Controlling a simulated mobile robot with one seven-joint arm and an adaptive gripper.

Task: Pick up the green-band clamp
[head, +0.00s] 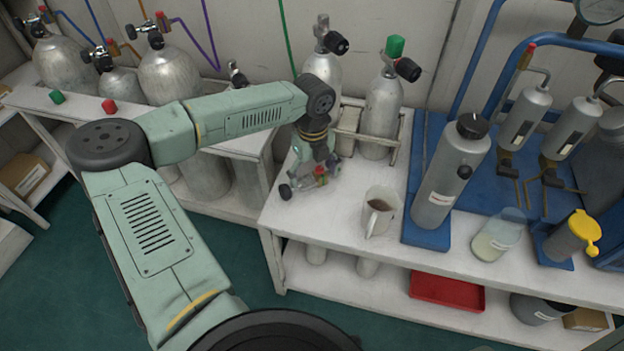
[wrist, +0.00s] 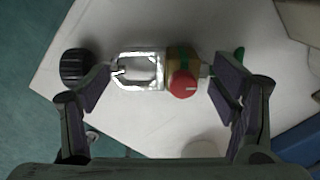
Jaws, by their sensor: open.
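The green-band clamp (wrist: 138,72) lies on the white bench top. In the wrist view it has a silver yoke frame, a ribbed black knob at left, a brass body with a thin green band and a red knob. It also shows in the head view (head: 304,180), partly hidden under my gripper (head: 314,168). In the wrist view my gripper (wrist: 160,80) is open. Its left finger is near the stem between black knob and yoke, its right finger beside the brass body's right end. Whether either finger touches the clamp cannot be told.
A mug (head: 380,212) stands just right of the clamp. Behind are silver cylinders in a rack (head: 382,115). A grey bottle (head: 450,170) stands farther right on a blue tray (head: 428,238). The bench's left edge is close to the clamp.

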